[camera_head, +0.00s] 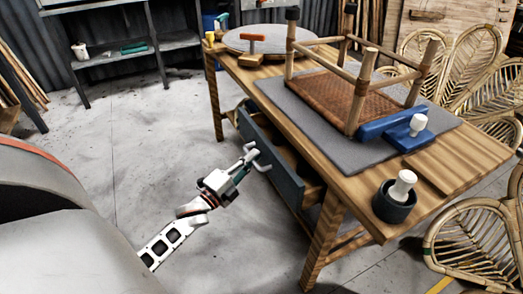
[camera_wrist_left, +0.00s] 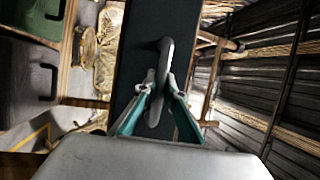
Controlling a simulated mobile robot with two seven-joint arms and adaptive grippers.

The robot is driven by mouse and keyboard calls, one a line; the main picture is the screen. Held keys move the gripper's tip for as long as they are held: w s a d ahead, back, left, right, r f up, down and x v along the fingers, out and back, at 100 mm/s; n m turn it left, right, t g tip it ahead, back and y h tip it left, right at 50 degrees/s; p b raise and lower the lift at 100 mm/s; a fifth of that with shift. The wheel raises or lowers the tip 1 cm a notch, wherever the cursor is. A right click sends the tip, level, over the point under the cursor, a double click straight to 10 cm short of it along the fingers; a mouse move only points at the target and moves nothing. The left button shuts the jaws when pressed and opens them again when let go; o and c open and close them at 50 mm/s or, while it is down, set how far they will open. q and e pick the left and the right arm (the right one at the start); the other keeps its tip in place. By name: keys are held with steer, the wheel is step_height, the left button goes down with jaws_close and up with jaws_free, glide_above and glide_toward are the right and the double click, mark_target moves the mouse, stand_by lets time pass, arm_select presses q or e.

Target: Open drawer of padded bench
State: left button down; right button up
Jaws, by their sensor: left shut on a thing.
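The padded bench (camera_head: 445,181) is a wooden workbench with a grey pad (camera_head: 277,92) on top. Its drawer has a dark blue-grey front (camera_head: 284,183), which stands out from the bench. A gap behind the front shows part of the wooden inside. My left gripper (camera_head: 252,160) is at the drawer's pale bar handle (camera_head: 263,167), shut on it. In the left wrist view the green-edged fingers of the gripper (camera_wrist_left: 157,95) are on both sides of the handle (camera_wrist_left: 166,55), against the dark drawer front (camera_wrist_left: 134,65). My right gripper is not in view.
A woven stool frame (camera_head: 340,100) lies on the pad beside a blue tool (camera_head: 385,125). A dark pot (camera_head: 394,204) stands near the bench corner. Rattan chairs (camera_head: 480,235) stand on the right. The floor (camera_head: 140,130) left of the bench is clear.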

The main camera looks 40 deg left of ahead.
arm_select(q)
steer(key=s+a, duration=0.4)
steer(key=s, duration=0.6)
steer(key=s+a, duration=0.4)
steer(key=s, duration=0.6)
steer(key=shift+s+a, duration=0.25)
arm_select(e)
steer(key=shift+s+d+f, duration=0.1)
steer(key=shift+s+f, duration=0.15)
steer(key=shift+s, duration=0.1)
arm_select(q)
steer(key=c, duration=2.1)
jaws_free()
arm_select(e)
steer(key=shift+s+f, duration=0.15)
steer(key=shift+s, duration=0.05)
